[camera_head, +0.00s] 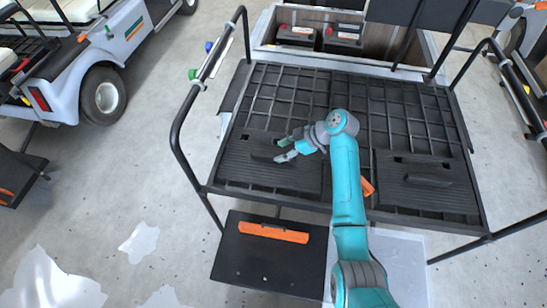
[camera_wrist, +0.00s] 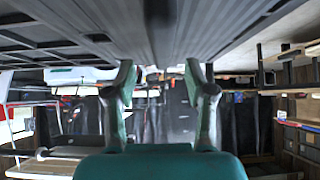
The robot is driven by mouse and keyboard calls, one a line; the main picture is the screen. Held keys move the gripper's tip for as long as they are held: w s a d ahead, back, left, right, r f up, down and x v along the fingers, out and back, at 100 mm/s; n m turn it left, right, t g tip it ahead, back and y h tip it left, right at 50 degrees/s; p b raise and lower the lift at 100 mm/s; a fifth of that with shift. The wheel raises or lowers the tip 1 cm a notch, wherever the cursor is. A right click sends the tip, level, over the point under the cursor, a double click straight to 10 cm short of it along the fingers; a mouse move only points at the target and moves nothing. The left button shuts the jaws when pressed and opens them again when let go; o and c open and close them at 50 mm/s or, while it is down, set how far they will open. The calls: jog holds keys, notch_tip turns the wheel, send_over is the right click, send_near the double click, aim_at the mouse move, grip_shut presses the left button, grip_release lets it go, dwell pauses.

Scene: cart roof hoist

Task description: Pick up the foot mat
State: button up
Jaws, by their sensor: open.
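A dark ribbed mat (camera_head: 250,178) lies on the left front part of the black rack deck, with a raised dark bar on it. A similar ribbed mat (camera_head: 440,198) with a bar lies at the right front. The pictures do not settle which is the foot mat. My gripper (camera_head: 280,151) is open and empty near the left mat's bar, with its fingers pointing left. In the wrist view its two fingers (camera_wrist: 160,78) stand wide apart with nothing between them. A dark ribbed surface (camera_wrist: 190,25) fills the top of that view.
The grid deck (camera_head: 300,95) has black side rails (camera_head: 181,125). Below its front edge hangs a black panel (camera_head: 265,270) with an orange strip (camera_head: 273,232). An orange piece (camera_head: 367,187) lies beside my arm. Batteries (camera_head: 297,35) sit behind. A white cart (camera_head: 130,35) stands at left.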

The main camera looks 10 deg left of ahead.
aim_at(274, 154)
jog(key=x, duration=0.4)
jog(key=shift+s+a+f, duration=0.15)
jog(key=shift+a+f, duration=0.1)
jog(key=shift+f, duration=0.1)
grip_shut()
